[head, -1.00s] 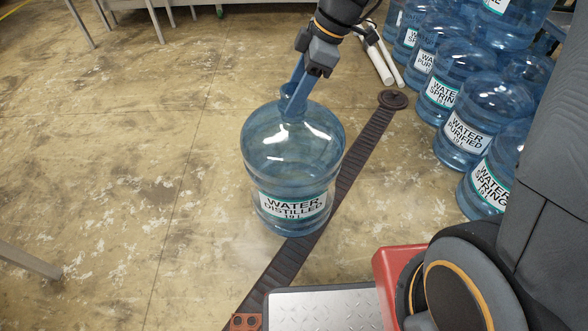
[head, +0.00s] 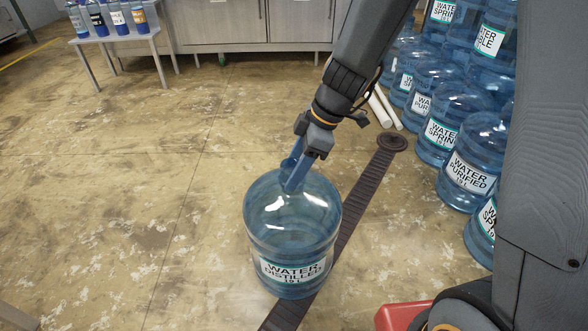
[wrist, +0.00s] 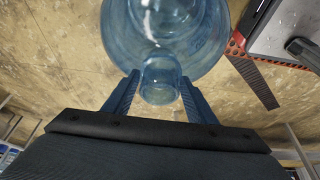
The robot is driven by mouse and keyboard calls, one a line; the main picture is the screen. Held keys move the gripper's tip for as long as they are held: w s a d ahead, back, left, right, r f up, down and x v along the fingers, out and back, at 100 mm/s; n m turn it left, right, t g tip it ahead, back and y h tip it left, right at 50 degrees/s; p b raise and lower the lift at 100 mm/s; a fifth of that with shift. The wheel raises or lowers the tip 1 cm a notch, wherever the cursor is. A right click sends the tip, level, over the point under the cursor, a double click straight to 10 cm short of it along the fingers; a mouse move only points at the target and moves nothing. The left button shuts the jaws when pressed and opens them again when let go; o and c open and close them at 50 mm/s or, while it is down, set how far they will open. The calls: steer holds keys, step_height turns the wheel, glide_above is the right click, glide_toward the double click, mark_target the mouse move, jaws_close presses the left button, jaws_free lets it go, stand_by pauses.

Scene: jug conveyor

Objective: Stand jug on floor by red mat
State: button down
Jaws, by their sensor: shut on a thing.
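A large clear blue jug (head: 292,225) labelled "WATER DISTILLED 19 L" is upright in the middle of the head view. My gripper (head: 294,172) is shut on its neck from above. In the wrist view the jug (wrist: 165,40) hangs between the two blue fingers of my gripper (wrist: 161,92), with its neck between them. Its base overlaps a dark strip on the floor; whether the base touches the floor I cannot tell.
Several similar jugs (head: 468,165) stand stacked at the right. A dark ribbed strip (head: 362,195) runs along the floor behind the jug. White pipes (head: 388,108) lie at the back. A small table (head: 128,42) with bottles stands back left. The floor at left is clear.

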steer(key=shift+f, duration=0.1)
steer(key=c, duration=0.8)
jaws_free()
steer(key=shift+o, duration=0.2)
steer(key=p+v, duration=0.5)
steer(key=v, duration=0.7)
steer(key=s+a+r+m+h, duration=0.1)
steer(key=s+a+m, duration=0.3)
steer(key=s, duration=0.7)
steer(key=s+a+r+m+h, duration=0.1)
steer(key=s+a+m+h, duration=0.1)
steer(key=s+a+m, duration=0.2)
steer(key=s+m, duration=0.3)
steer(key=s, duration=0.4)
steer(key=shift+a+r, duration=0.4)
steer(key=shift+s, duration=0.1)
